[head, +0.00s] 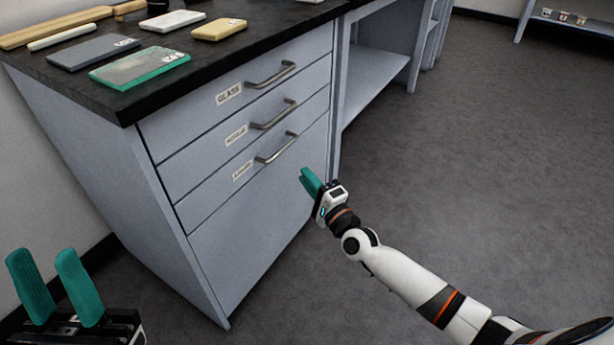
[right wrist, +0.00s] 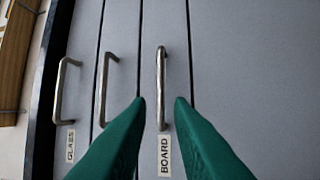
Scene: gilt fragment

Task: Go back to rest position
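My right gripper (head: 309,178) is in front of the grey drawer cabinet (head: 262,240), a little right of and below the lowest handle (head: 278,148). Its green fingers are apart and empty, and they point at the cabinet face. In the right wrist view, the lowest handle (right wrist: 161,88) shows beyond the gap between the fingertips (right wrist: 160,100), above a label reading BOARD (right wrist: 164,156). My left gripper (head: 43,254) is at the lower left, its green fingers apart with nothing between them. It is clear of the cabinet.
All three drawers look shut; the top one's label (head: 228,94) reads GLASS. The black worktop (head: 140,98) bears a green-edged slab (head: 140,68), a grey slab (head: 93,51), a tan block (head: 219,29) and wooden pieces. Open grey floor (head: 480,160) lies to the right.

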